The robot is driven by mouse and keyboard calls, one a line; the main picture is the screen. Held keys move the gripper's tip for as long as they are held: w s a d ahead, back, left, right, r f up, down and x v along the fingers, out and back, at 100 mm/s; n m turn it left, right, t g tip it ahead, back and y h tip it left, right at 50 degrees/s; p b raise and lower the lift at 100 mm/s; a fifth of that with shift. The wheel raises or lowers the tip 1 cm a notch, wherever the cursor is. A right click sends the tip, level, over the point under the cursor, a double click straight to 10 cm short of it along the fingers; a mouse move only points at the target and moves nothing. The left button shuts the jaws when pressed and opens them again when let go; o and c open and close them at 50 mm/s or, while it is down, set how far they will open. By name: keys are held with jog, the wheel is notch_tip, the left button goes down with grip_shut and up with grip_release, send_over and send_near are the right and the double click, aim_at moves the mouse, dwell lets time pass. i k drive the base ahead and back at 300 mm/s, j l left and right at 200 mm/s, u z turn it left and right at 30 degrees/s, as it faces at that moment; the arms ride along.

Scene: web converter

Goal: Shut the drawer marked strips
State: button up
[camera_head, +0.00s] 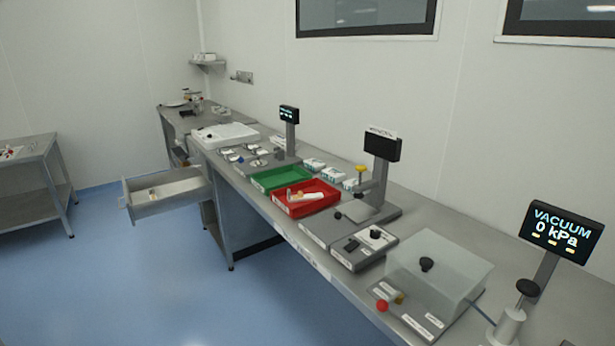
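A grey drawer (166,197) stands pulled out from the workbench on the left side of the head view. It juts out over the blue floor and its handle (124,202) is at its left end. A small pale and brownish item (153,193) lies inside it. No strips label can be read on the drawer at this size, so I cannot tell its marking. My gripper is not in view.
The bench holds a green tray (266,186), a red tray (279,204), a clear cover (440,270) and a vacuum display (562,231). A side table (40,165) stands far left. The blue floor (110,290) before the drawer is clear.

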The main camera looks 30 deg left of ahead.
aim_at(174, 190)
jog(key=k+j+u, duration=0.15)
jog(key=k+u, duration=0.2)
jog(key=k, duration=0.3)
jog(key=i+j+u, duration=0.15)
jog(key=u, duration=1.6)
jog(key=i, duration=0.65)
jog(key=i+l, duration=0.15)
jog(key=i, duration=0.45)
jog(key=i+u, duration=0.1)
jog(key=i, duration=0.55)
jog(key=i+l, duration=0.2)
jog(key=i, duration=0.45)
jog(key=i+l, duration=0.1)
jog(key=i, duration=0.5)
jog(key=i+j, duration=0.1)
jog(key=i, duration=1.2)
jog(key=j+u, duration=0.05)
